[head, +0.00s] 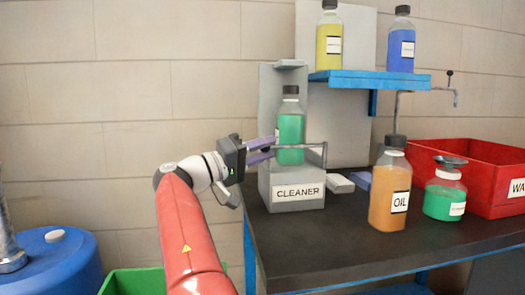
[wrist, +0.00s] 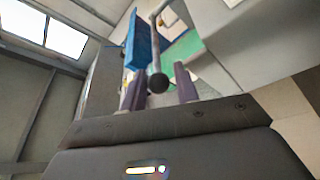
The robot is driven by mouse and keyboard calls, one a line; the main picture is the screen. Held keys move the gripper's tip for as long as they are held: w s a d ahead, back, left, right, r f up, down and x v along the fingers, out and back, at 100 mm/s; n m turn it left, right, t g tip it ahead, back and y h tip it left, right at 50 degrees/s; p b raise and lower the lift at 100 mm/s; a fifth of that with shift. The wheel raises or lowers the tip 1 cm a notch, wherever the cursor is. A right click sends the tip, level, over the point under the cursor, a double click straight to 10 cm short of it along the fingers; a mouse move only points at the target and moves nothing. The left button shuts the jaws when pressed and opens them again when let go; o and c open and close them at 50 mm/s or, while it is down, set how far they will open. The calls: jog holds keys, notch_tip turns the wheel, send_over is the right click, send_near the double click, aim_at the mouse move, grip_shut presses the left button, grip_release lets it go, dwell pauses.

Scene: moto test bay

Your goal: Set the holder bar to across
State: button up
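The holder bar (head: 308,147) is a thin grey rod in front of the green cleaner bottle (head: 291,128), which stands upright in the grey holder marked CLEANER (head: 297,192). The bar meets a short post at the holder's right side. In the wrist view the bar (wrist: 154,38) ends in a dark round knob (wrist: 158,83). My gripper (head: 274,145) is at the bar's left end, its purple fingers apart. In the wrist view my gripper (wrist: 157,78) shows the knob between the two fingers, with gaps on both sides. I cannot tell how deep the knob sits.
An orange OIL bottle (head: 390,195), a small green jar (head: 445,195) and a red bin (head: 475,160) stand right on the dark bench (head: 330,245). A blue shelf (head: 370,79) above holds yellow and blue bottles. A blue drum (head: 55,265) and green bin (head: 135,282) are lower left.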

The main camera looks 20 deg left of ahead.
jog(key=shift+a, duration=0.1)
jog(key=v, duration=0.7)
jog(key=shift+s+a, duration=0.2)
jog(key=shift+s, duration=0.1)
jog(key=shift+f, duration=0.1)
